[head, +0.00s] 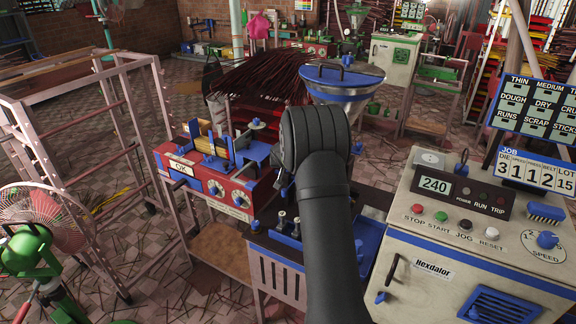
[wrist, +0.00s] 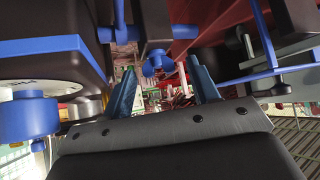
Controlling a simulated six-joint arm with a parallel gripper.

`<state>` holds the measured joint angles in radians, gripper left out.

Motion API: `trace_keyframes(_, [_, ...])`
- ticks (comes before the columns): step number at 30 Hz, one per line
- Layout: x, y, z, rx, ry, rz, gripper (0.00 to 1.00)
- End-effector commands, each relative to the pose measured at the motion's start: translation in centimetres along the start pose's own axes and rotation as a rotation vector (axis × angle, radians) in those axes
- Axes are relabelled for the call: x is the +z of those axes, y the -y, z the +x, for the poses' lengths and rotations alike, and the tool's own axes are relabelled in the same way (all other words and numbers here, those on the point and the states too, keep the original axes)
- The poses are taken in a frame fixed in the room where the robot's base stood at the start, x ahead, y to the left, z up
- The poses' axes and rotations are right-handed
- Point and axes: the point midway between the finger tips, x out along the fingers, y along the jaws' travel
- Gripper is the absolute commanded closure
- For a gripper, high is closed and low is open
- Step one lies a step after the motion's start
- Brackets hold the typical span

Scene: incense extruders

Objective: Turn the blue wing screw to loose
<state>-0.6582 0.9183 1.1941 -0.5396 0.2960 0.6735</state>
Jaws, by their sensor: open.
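In the wrist view, a small blue winged knob (wrist: 157,63), which looks like the blue wing screw, sits at the end of a dark block. My gripper (wrist: 162,72) is open, with one blue-grey finger on each side of the knob in the picture. I cannot tell whether the knob lies between the fingertips in depth or beyond them. No contact shows. In the head view my dark arm covers the gripper and much of the machine with the blue-rimmed hopper (head: 342,82), so I cannot pick out the screw there.
A red box with a press (head: 205,185) stands left of my arm. The cream control cabinet (head: 455,240) is close on the right. In the wrist view, a large blue knob (wrist: 28,117) is near on the left, and blue bars crowd the right. A metal rack (head: 75,140) stands at left.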

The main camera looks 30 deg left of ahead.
Motion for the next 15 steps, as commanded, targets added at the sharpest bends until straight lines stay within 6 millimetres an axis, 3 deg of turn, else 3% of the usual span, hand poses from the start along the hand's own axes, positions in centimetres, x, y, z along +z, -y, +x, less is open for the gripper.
trace_keyframes(8, [-0.1,0.0,-1.2,0.0,-0.001,0.0,0.45])
trace_keyframes(15, [-0.2,0.1,-5.2,-0.001,-0.003,0.0,0.45])
